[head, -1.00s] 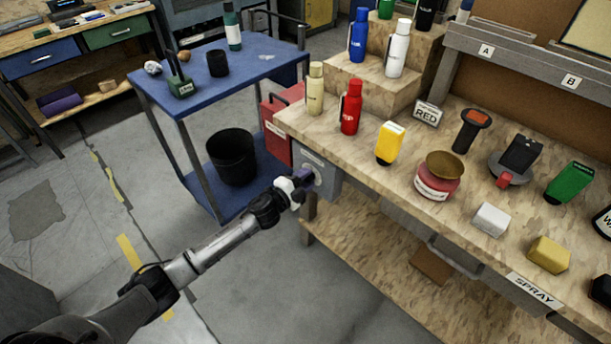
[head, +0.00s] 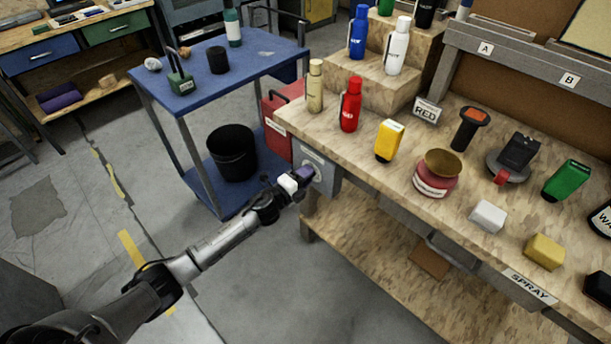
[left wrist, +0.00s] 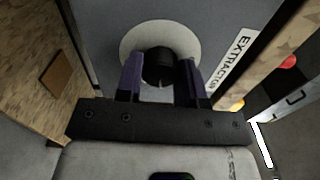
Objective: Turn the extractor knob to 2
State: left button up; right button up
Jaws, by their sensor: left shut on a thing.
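The extractor panel (left wrist: 95,40) is a grey box face with a label reading EXTRACTOR (left wrist: 234,60). It also shows at the near left end of the workbench in the head view (head: 325,181). The black knob (left wrist: 158,66) sits on a pale round dial plate (left wrist: 192,36). My left gripper (head: 305,174) reaches the panel, and in the left wrist view its two purple-grey fingers (left wrist: 160,78) are shut on the knob, one on each side. The numbers on the dial cannot be read. My right gripper is not in view.
The wooden workbench (head: 400,190) above the panel holds a red bottle (head: 349,106), a beige bottle (head: 315,88) and a yellow one (head: 388,141). A red box (head: 278,121) and a blue cart (head: 270,70) stand just left. The floor in front is clear.

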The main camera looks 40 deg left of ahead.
pick_arm(q)
jog(key=o, duration=0.9)
jog(key=s+p, duration=0.1)
jog(key=s, duration=0.3)
jog(key=s+p, duration=0.1)
jog(key=s, duration=0.4)
jog(key=s+a+p, duration=0.1)
jog(key=s, duration=0.3)
jog(key=shift+s, duration=0.4)
